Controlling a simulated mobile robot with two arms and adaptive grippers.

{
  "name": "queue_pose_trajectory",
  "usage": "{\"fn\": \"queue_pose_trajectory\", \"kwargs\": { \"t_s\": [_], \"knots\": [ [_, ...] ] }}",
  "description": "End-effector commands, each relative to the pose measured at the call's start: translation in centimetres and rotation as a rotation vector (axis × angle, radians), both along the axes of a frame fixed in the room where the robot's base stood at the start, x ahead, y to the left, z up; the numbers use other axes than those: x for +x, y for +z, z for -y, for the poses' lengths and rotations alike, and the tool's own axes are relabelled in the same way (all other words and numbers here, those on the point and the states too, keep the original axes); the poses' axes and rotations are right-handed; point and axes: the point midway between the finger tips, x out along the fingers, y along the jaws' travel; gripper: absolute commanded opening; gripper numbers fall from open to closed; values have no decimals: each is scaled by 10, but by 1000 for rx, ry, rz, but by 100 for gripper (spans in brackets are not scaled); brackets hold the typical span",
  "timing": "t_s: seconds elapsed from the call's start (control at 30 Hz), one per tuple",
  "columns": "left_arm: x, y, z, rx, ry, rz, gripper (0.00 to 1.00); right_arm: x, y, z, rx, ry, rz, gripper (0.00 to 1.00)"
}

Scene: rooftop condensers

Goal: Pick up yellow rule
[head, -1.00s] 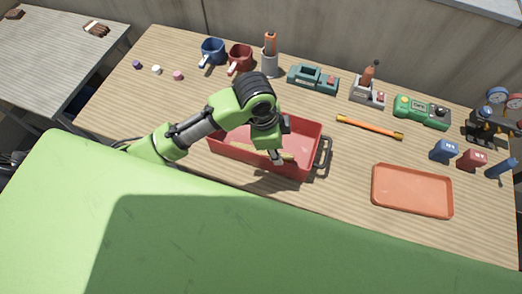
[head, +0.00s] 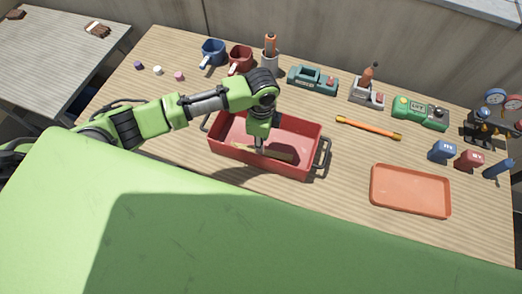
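The yellow rule (head: 278,154) is a thin, dull yellow strip lying low inside the red box (head: 228,152), along its near wall. The box has dark handles at its ends. My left gripper (head: 259,150) points down into the box, with its tips at the rule. The gripper is small and partly hidden here, so I cannot see whether its fingers are apart or closed on the rule. My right gripper is not in view.
Mugs (head: 213,51), a holder (head: 270,61) and green devices (head: 313,79) line the back. Blue (head: 441,151) and red (head: 469,161) blocks stand at right.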

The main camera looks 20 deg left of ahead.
Motion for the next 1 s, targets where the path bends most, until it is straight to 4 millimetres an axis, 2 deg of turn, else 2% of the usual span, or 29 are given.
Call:
{"fn": "queue_pose_trajectory", "kwargs": {
  "t_s": [0.27,0.4,0.67,0.7,0.8,1.0],
  "knots": [
    [-2,-31,4,2,1,-3,25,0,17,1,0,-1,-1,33],
    [-2,-48,3,1,0,-1,25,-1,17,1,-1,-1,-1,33],
    [-2,-53,3,0,-1,0,25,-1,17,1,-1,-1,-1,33],
    [-1,-53,3,0,-1,1,22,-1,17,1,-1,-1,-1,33],
    [-1,-53,3,0,0,0,0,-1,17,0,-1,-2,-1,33],
    [-1,-52,3,0,0,1,0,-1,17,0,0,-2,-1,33]
  ]
}}
